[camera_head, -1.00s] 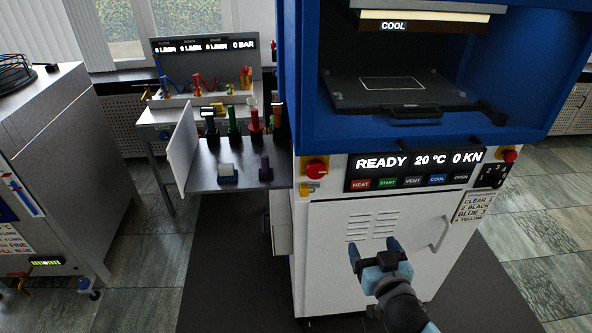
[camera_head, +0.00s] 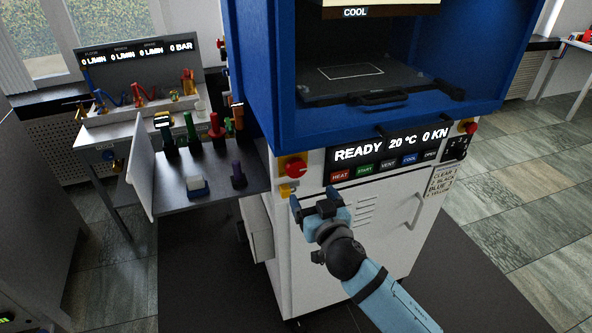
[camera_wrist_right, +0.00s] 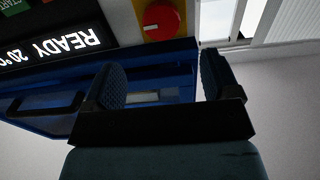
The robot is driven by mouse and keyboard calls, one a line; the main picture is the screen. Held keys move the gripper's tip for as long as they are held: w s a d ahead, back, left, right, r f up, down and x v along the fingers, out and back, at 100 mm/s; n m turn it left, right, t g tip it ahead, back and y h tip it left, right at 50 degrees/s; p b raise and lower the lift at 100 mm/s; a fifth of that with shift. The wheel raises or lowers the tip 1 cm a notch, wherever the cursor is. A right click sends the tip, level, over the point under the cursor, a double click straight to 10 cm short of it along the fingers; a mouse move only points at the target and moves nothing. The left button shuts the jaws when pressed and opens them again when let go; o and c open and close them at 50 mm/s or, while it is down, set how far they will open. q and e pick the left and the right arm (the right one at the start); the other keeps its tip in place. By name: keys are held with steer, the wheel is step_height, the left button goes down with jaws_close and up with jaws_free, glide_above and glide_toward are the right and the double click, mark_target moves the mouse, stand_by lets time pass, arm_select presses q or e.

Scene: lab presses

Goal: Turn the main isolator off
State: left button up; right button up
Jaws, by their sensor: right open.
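A red rotary knob with a pale mark on a yellow plate (camera_head: 294,169), which looks like the main isolator, is on the front left of the press, left of the display. The knob also shows at the top of the right wrist view (camera_wrist_right: 161,19). My right gripper (camera_head: 314,199) is open and empty, in front of the white cabinet, just below and right of the knob in the head view. Its two fingers stand apart in the right wrist view (camera_wrist_right: 160,72), and the knob appears beyond them, not touched. My left gripper is not in view.
The display (camera_head: 388,150) reads READY, 20 °C, 0 KN, with buttons below. A small yellow part (camera_head: 286,191) sits under the knob. A red button (camera_head: 470,127) is at the far right. A side shelf (camera_head: 205,192) with coloured handles stands left of the press.

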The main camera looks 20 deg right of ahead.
mark_target(297, 172)
steer(key=w, duration=0.7)
steer(key=w+p, duration=0.1)
steer(key=w, duration=0.2)
steer(key=shift+w+a, duration=0.2)
steer(key=shift+a, duration=0.05)
steer(key=c, duration=0.9)
